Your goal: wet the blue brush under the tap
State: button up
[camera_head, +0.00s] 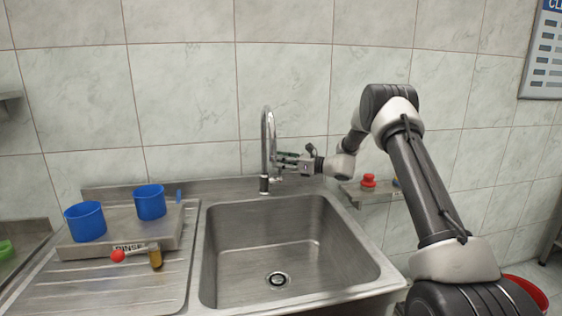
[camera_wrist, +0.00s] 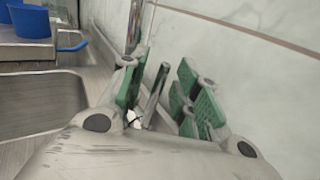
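The tap (camera_head: 264,150) stands at the back edge of the sink, upright with a curved spout; I see no water running. My gripper (camera_head: 284,160) is beside the tap, on its right. In the wrist view my gripper (camera_wrist: 163,95) is open, its green-padded fingers apart, with a thin metal rod (camera_wrist: 156,93) between them, apparently the tap lever; I cannot tell whether they touch it. A blue item (camera_head: 396,182) on the wall shelf is mostly hidden by my arm; I cannot tell if it is the blue brush.
The sink basin (camera_head: 225,240) is empty. Two blue cups (camera_head: 86,221) (camera_head: 150,201) stand on a raised metal stand (camera_head: 75,250) at left. A red item (camera_head: 369,181) sits on the wall shelf (camera_head: 372,196). A wall is close behind the tap.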

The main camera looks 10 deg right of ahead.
jog(key=shift+a, duration=0.1)
grip_shut()
jog(key=shift+s+n+y, duration=0.4)
jog(key=shift+s+n, duration=0.15)
jog(key=shift+n, duration=0.15)
grip_release()
